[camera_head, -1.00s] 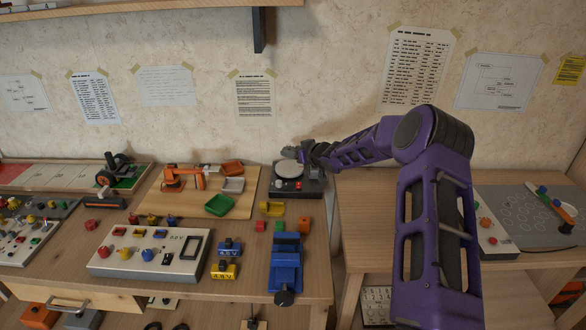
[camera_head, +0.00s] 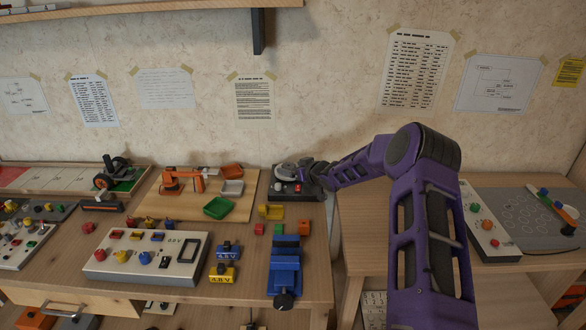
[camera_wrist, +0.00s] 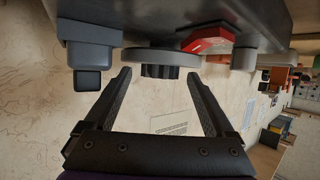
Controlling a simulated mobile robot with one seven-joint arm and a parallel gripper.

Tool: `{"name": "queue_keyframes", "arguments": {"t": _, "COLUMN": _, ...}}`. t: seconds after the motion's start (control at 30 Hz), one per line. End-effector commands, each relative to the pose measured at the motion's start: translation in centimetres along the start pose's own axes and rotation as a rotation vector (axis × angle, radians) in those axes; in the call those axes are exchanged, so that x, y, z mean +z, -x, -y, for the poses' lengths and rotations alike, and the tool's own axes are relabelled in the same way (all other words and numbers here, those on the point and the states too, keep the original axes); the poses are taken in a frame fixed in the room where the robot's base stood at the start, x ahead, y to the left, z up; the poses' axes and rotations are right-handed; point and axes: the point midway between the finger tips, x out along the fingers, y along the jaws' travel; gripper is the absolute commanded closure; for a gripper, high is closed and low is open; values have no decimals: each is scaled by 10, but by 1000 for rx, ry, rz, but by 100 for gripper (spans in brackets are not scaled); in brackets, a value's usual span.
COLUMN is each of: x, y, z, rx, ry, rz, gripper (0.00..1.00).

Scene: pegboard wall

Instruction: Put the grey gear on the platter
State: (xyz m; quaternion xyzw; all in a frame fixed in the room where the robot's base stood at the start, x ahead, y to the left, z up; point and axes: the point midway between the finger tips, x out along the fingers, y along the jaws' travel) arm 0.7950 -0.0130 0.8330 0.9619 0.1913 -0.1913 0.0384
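The platter is a light grey disc (camera_head: 284,171) on a dark turntable box at the back of the left table. The wrist view is upside down, so the platter (camera_wrist: 136,56) appears to hang from the dark box. A dark grey ribbed gear (camera_wrist: 160,71) rests against the platter's top face in that view. My gripper (camera_wrist: 158,77) is open, with one finger on each side of the gear and a visible gap on both sides. In the head view my gripper (camera_head: 306,167) is at the right of the platter, and the gear cannot be made out clearly.
The turntable has a red switch (camera_wrist: 208,40), a grey knob (camera_wrist: 244,58) and a grey block with a dark cube (camera_wrist: 91,55). A yellow part (camera_head: 270,211) and a blue vise (camera_head: 285,265) stand in front. Green tray (camera_head: 219,208) is at left.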

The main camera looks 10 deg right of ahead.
Motion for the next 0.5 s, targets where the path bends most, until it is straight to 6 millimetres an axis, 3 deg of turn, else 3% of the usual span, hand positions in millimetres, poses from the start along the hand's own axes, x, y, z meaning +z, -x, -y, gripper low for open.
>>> {"name": "queue_keyframes", "arguments": {"t": 0.3, "x": -4, "y": 4, "z": 0, "rx": 0, "ry": 1, "rz": 0, "gripper": 12}}
{"name": "queue_keyframes", "arguments": {"t": 0.5, "x": -4, "y": 32, "z": -1, "rx": 1, "ry": 0, "rz": 1, "gripper": 12}}
